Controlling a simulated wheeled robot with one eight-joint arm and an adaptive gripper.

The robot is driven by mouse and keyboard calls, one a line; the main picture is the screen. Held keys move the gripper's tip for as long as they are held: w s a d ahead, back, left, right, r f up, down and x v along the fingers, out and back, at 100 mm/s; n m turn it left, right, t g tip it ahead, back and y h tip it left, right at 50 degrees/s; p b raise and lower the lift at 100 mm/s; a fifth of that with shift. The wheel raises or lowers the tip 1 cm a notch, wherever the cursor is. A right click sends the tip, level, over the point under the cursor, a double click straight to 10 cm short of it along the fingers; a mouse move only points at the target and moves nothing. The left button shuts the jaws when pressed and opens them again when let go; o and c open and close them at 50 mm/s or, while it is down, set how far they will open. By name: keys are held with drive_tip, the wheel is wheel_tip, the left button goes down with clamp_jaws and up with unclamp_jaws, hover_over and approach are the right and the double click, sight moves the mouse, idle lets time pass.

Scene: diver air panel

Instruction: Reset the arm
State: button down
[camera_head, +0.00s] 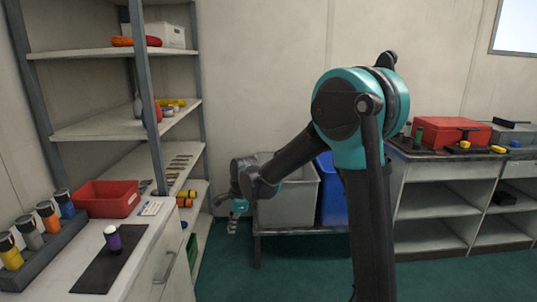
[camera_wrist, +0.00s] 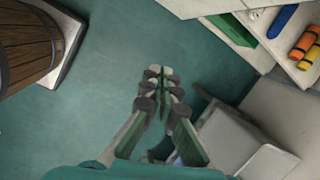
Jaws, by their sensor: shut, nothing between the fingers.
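My arm stands in the middle of the head view, bent at its elbow and reaching to the left.
A grey bin (camera_head: 290,203) and blue bin (camera_head: 330,195) stand behind. A wooden barrel (camera_wrist: 22,45) shows at left.

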drive_tip(key=s+d+n+t, duration=0.1)
drive_tip(key=s+d+n, duration=0.2)
drive_tip(key=d, duration=0.6)
drive_tip(key=s+d+n+t, duration=0.1)
drive_tip(key=s+d+n, duration=0.2)
drive_tip(key=d, duration=0.7)
drive_tip(key=s+d+f+n+h, duration=0.1)
drive_tip(key=s+d+f+n, duration=0.1)
drive_tip(key=s+d, duration=0.4)
drive_tip(key=s+d+f+n+t+h, duration=0.1)
drive_tip(key=s+d+n, duration=0.4)
drive_tip(key=s+d, duration=0.2)
drive_tip(key=shift+s+d+f+h, duration=0.15)
drive_tip(key=shift+d+f+h, duration=0.25)
drive_tip(key=shift+d, duration=0.5)
